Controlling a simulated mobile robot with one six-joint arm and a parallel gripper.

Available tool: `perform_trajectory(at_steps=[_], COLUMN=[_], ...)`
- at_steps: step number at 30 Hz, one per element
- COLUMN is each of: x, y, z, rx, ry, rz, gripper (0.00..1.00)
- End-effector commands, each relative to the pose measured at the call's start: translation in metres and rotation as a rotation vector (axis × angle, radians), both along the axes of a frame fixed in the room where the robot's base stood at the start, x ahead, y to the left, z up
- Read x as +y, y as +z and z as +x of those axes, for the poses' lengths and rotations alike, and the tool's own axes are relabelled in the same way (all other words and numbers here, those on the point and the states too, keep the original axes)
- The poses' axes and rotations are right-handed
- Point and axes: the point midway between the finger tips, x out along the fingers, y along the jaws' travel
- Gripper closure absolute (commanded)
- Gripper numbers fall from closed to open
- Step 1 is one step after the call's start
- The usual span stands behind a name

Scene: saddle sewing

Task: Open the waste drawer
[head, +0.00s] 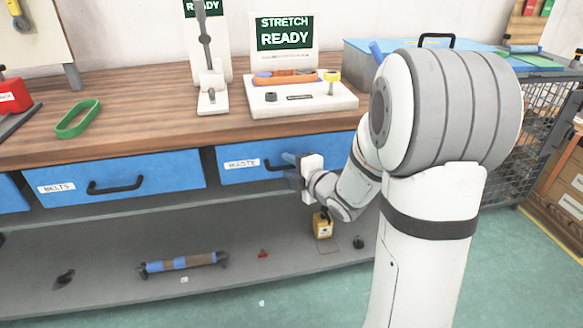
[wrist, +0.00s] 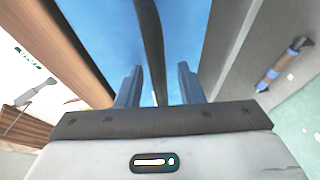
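The waste drawer (head: 233,178) has a blue front with a "WASTE" label and sits under the wooden worktop. It looks closed. Its dark handle (head: 272,167) is partly hidden behind my gripper (head: 290,164). In the wrist view the handle (wrist: 150,35) runs as a dark bar in front of the blue drawer front (wrist: 106,35). The two fingers of my gripper (wrist: 158,80) stand apart, with the bar's near end between them. A gap shows on each side of the bar, and I cannot see contact.
The blue belts drawer (head: 130,178) is to the left. The shelf below holds a blue-and-brown roller (head: 180,262) and a yellow block (head: 322,226). On the worktop (head: 150,105) are a green belt (head: 78,119) and a white fixture base (head: 300,102). Green floor (head: 330,300) lies in front.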

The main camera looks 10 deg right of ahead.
Motion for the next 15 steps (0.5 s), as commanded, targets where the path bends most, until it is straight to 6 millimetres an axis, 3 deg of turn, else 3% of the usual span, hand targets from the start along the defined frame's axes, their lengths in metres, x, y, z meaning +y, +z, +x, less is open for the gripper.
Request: perform_trajectory(at_steps=[15], x=[-0.0009], y=[0.0001], z=[-0.0003], rx=[0.000], ry=[-0.001], rz=[0.001], gripper=[1.00])
